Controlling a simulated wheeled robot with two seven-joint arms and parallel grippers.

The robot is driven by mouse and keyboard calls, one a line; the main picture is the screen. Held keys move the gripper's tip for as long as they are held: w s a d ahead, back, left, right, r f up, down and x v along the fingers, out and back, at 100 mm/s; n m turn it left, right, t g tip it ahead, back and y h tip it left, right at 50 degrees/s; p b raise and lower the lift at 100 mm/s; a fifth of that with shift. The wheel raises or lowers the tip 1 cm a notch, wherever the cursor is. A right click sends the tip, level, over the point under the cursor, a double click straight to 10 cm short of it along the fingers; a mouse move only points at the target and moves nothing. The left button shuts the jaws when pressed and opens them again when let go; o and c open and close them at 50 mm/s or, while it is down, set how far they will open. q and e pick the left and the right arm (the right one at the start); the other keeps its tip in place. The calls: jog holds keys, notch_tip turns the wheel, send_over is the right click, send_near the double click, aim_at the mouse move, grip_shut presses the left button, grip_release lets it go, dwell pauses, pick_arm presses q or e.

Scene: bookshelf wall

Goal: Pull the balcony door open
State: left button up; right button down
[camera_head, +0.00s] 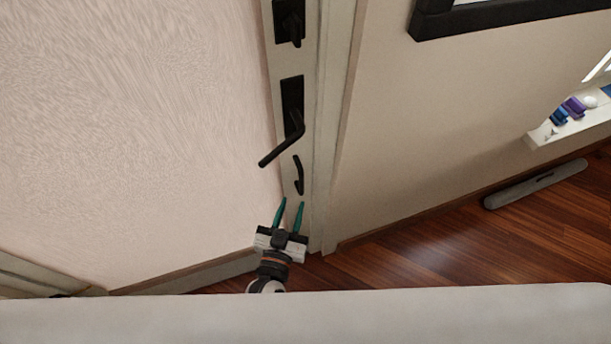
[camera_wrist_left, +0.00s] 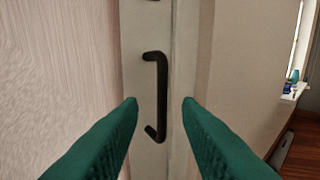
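The balcony door (camera_head: 140,130) is a pale pinkish panel that looks closed against its light frame. Its edge strip carries a black lever handle (camera_head: 292,125) and, below it, a small black pull handle (camera_head: 299,176). In the left wrist view the pull handle (camera_wrist_left: 160,95) stands upright between the fingers. My left gripper (camera_head: 290,204) is open, its green fingers pointing at the pull handle from just below it in the head view. Its fingers (camera_wrist_left: 160,100) flank the handle in the picture, and no contact shows. My right gripper is not in view.
A beige wall (camera_head: 450,110) lies right of the door frame, with a white ledge (camera_head: 570,127) holding small colored items. A long grey object (camera_head: 535,184) lies along the wall on the wooden floor (camera_head: 460,240). A pale surface (camera_head: 300,318) spans the bottom of the head view.

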aim_at(300, 182)
pick_arm(q)
jog(key=x, duration=0.8)
jog(key=shift+w+d+f, duration=0.15)
jog(key=shift+w+d, duration=0.05)
jog(key=shift+w, duration=0.15)
grip_shut()
